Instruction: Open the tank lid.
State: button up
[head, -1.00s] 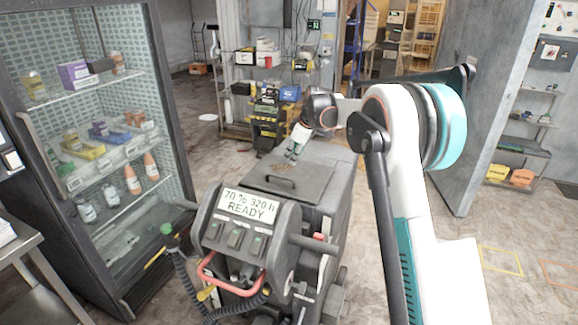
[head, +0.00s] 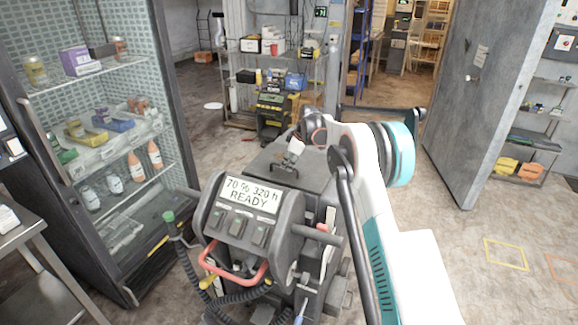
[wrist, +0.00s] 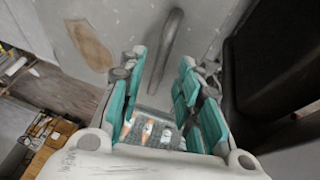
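The tank lid (head: 258,163) is the flat grey top of the floor machine, behind its control panel, and looks closed. My gripper (head: 288,162) is low over the lid in the head view, beside or at its handle. In the wrist view the lid (wrist: 215,25) fills the upper part, with a tan patch at left. The bar handle (wrist: 166,48) lies between the lines of my two teal fingers. My gripper (wrist: 160,62) is open there, with a gap on both sides of the bar. How deep the bar sits between the fingertips is hard to tell.
The control panel (head: 248,195) reads "70 % 320 h READY" and has a red handle (head: 235,274) below. A glass-front cabinet (head: 158,100) with bottles stands at left. A steel table (head: 30,236) is at front left. Open floor (head: 450,235) lies at right.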

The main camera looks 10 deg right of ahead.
jog(key=shift+x, duration=1)
grip_shut()
